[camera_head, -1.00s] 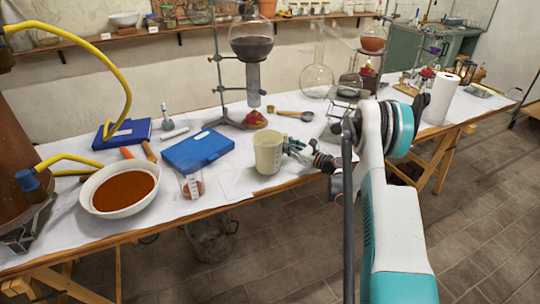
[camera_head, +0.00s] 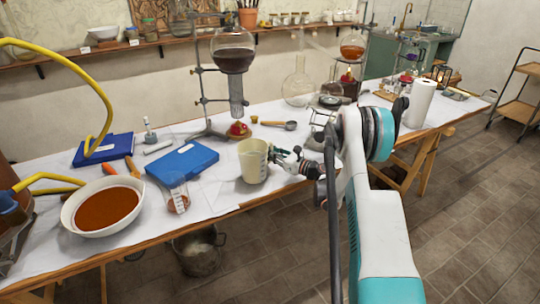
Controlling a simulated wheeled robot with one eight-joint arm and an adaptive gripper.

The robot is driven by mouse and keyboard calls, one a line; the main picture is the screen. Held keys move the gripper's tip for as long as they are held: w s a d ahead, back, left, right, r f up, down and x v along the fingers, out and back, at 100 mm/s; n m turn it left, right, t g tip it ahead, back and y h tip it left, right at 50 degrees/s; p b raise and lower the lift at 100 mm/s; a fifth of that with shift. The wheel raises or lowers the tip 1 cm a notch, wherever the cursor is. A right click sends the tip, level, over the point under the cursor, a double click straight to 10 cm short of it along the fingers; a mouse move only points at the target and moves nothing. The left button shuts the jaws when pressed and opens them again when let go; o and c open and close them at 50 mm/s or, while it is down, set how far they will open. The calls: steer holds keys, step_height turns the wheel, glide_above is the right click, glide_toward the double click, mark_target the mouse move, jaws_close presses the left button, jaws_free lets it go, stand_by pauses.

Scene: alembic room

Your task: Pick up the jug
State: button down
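The cream jug (camera_head: 252,161) is upright near the front edge of the white-covered table, and looks to be resting on it. Graduation marks show on its right side. My gripper (camera_head: 275,154) is at the right side of the jug, level with its upper half, with its fingers pointing left toward the handle side. The fingertips overlap the jug's edge and handle in this view. They are too small to tell whether they are open or closed on the handle.
Left of the jug are a glass beaker (camera_head: 176,192), a blue case (camera_head: 182,160) and a white bowl of reddish-brown contents (camera_head: 68,214). Behind stands a flask of dark liquid (camera_head: 232,54) on a stand. A wooden-handled spoon (camera_head: 272,124) lies behind the jug. A bucket (camera_head: 198,252) is below the table.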

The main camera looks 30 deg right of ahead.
step_height(320, 180, up, 19)
steer(key=p, duration=0.6)
stand_by(0.6)
stand_by(1.4)
